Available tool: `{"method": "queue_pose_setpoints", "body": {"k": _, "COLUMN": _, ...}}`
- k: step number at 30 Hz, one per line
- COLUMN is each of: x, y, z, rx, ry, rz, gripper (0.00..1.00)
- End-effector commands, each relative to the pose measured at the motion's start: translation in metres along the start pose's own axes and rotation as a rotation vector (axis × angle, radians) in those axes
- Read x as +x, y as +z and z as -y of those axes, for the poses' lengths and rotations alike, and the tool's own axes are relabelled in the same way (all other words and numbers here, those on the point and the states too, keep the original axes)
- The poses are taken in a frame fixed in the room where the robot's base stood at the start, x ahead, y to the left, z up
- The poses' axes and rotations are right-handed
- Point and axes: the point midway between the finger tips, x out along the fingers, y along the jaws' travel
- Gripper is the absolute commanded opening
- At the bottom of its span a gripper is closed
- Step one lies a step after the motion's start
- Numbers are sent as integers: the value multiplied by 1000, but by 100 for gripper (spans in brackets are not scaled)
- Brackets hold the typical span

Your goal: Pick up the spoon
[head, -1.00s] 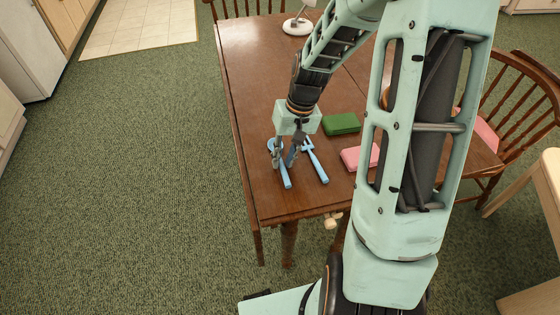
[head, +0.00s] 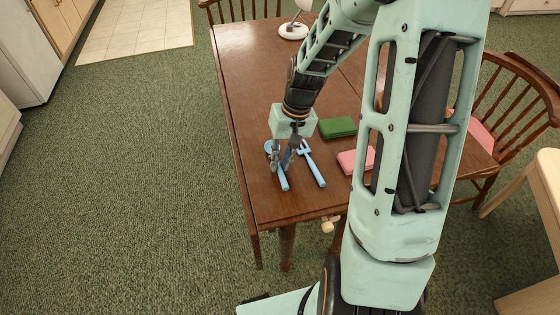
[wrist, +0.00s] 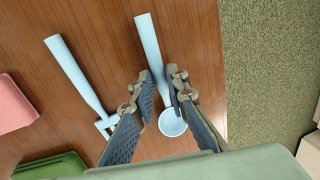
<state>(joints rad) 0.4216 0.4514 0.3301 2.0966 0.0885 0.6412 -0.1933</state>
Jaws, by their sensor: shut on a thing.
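The light blue spoon (head: 283,182) lies near the table's left edge, with its handle toward the table's near edge. The wrist view shows its round bowl (wrist: 172,123) and straight handle (wrist: 149,42). My gripper (head: 281,165) points down over the spoon. In the wrist view my gripper (wrist: 160,78) has one finger on each side of the handle, near the bowl, and is shut on it. The fingers hide part of the spoon in the head view. I cannot see any clear gap between spoon and table.
A light blue fork (head: 315,168) lies beside the spoon on the wooden table (head: 245,75). A green block (head: 338,128) and a pink block (head: 354,162) are to the right. A white lamp base (head: 293,31) stands at the back. The table's left side is clear.

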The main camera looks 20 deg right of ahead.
Motion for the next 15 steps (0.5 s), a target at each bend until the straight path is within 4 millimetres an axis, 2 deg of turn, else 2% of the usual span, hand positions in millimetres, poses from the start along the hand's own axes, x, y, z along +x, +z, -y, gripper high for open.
{"method": "queue_pose_setpoints", "body": {"k": 6, "x": -29, "y": -1, "z": 6, "rx": 0, "ry": 1, "rz": -2, "gripper": 0}}
{"method": "queue_pose_setpoints", "body": {"k": 15, "x": -74, "y": 35, "z": 38, "rx": -2, "ry": 1, "rz": -2, "gripper": 0}}
